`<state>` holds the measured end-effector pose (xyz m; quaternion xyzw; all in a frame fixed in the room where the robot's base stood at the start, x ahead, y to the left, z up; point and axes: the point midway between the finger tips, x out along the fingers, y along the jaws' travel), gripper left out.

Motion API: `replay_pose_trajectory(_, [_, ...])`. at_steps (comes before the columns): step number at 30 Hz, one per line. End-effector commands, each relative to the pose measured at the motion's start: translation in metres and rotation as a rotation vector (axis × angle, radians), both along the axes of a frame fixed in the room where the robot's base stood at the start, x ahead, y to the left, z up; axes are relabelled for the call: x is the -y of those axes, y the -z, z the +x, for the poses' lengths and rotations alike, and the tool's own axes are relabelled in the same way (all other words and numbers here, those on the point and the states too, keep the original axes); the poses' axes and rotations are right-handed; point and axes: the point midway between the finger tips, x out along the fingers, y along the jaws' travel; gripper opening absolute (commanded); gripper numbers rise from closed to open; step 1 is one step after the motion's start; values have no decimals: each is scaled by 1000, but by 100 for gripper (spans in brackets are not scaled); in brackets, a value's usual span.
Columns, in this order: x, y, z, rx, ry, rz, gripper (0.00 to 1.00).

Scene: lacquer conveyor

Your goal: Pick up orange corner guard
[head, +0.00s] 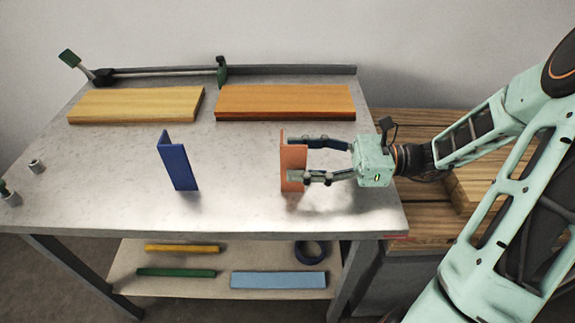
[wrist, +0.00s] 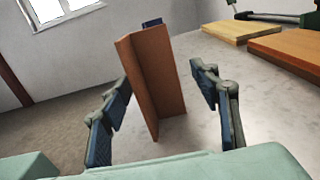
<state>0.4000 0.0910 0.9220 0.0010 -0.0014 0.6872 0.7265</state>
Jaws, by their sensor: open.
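The orange corner guard (head: 292,164) stands upright on the grey metal table, right of its middle. It is an L-shaped angle piece. My gripper (head: 297,158) comes in from the right, level with the guard. Its fingers are open, one on the far side and one on the near side of the guard. In the wrist view the orange corner guard (wrist: 155,80) stands between the two spread fingers of my gripper (wrist: 157,98), with a visible gap on both sides. The lower end of the guard is partly hidden by a finger in the head view.
A blue corner guard (head: 178,162) stands to the left. Two wooden boards, pale (head: 135,104) and orange-brown (head: 285,101), lie at the back. A long clamp (head: 160,73) lies behind them. Coloured strips and a blue ring (head: 310,252) lie on the lower shelf. The table's front middle is clear.

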Motion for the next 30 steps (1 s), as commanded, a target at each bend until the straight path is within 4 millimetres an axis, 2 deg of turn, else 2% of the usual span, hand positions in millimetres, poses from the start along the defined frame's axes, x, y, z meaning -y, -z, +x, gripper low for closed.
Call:
replay_pose_trajectory(15, [-65,-5,0,0,-2,-3,56])
replay_pose_trajectory(23, [-69,-6,1,0,0,-3,56])
replay_pose_trajectory(24, [-69,-6,1,0,0,-3,55])
replay_pose_trajectory(30, [-69,-6,1,0,0,-3,33])
